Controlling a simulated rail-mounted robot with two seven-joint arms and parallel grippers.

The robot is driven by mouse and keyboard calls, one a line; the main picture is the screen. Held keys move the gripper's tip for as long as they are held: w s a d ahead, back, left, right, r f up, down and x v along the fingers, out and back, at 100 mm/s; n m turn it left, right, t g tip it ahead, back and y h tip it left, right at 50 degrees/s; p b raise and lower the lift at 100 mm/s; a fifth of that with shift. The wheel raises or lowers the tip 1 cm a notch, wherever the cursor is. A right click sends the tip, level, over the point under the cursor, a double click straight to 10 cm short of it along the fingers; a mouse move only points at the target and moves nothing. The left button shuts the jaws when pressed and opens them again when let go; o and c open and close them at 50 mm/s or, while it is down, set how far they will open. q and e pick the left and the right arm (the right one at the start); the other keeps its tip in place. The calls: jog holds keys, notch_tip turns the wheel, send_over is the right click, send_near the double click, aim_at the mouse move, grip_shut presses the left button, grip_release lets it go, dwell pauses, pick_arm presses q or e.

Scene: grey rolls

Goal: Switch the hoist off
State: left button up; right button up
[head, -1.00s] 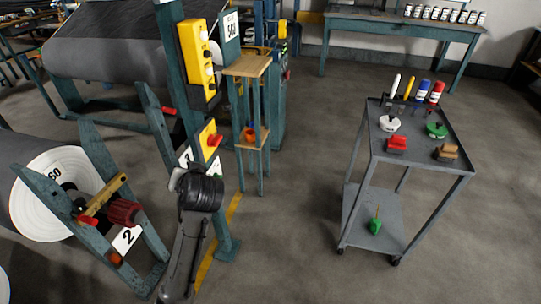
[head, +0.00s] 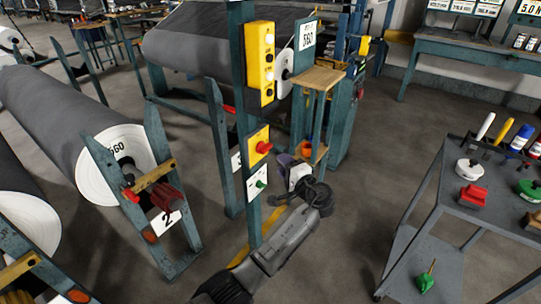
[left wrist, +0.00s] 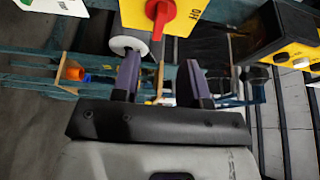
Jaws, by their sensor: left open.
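The red rotary switch (head: 263,148) sits on a yellow plate (head: 255,135) on the green post, under a yellow push-button box (head: 260,62). My left gripper (head: 284,160) is to the right of the post, slightly below the knob. In the left wrist view, its purple fingers (left wrist: 160,65) are apart with nothing held between them, and the knob is beyond the tips. My right gripper is not in view.
A white plate with a green knob (head: 258,183) is below the switch. A wooden-topped stand (head: 317,77) is behind my gripper. Grey rolls (head: 55,100) on frames fill the left. A grey cart (head: 448,175) with tools stands right, with clear floor between.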

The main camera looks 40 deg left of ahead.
aim_at(267, 150)
pick_arm(q)
jog(key=b+x, duration=0.2)
jog(key=x, duration=0.4)
jog(key=shift+w+a+f+b, duration=0.1)
jog(key=shift+a+f+b, duration=0.05)
jog(key=shift+a+b, duration=0.2)
jog(key=shift+x, duration=0.9)
grip_shut()
